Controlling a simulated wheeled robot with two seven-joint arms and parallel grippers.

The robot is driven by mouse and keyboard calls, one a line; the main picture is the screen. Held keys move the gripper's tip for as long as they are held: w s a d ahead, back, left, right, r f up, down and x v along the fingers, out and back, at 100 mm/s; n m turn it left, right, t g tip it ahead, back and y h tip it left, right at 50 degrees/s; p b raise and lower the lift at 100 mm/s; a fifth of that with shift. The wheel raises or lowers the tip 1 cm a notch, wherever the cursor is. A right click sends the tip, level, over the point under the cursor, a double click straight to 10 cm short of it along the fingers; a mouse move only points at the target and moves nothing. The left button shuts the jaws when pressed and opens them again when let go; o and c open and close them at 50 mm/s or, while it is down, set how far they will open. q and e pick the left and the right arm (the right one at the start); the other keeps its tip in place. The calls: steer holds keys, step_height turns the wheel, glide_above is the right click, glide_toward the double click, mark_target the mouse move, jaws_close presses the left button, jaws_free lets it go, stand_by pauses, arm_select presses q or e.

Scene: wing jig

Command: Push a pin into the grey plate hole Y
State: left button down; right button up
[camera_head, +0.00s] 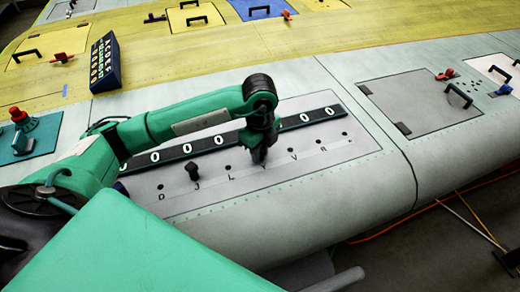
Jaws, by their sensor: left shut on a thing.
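The grey plate (340,146) lies on the wing's front part, with a row of small dark holes marked by letters. A black pin (193,172) stands in the hole at J. My left gripper (259,152) points down at the hole marked Y (263,168). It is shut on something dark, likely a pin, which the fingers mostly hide. The gripper covers hole Y, so I cannot tell how far the held thing is in it. Holes L (228,167) and V (293,149) look empty. My right gripper is out of view.
A black strip with white rings (330,112) runs behind the hole row. A dark blue box with lettered rows (105,62) stands on the yellow skin. A teal pad with a red-topped object (18,118) is at the left. Another grey panel with a handle (425,103) lies right.

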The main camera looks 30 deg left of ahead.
arm_select(q)
steer(key=c, duration=1.1)
jaws_free()
steer(key=shift+r, duration=0.1)
steer(key=shift+w+r, duration=0.1)
steer(key=shift+r, duration=0.25)
step_height(320, 180, up, 13)
steer(key=shift+f+b, duration=0.1)
steer(key=shift+b, duration=1.15)
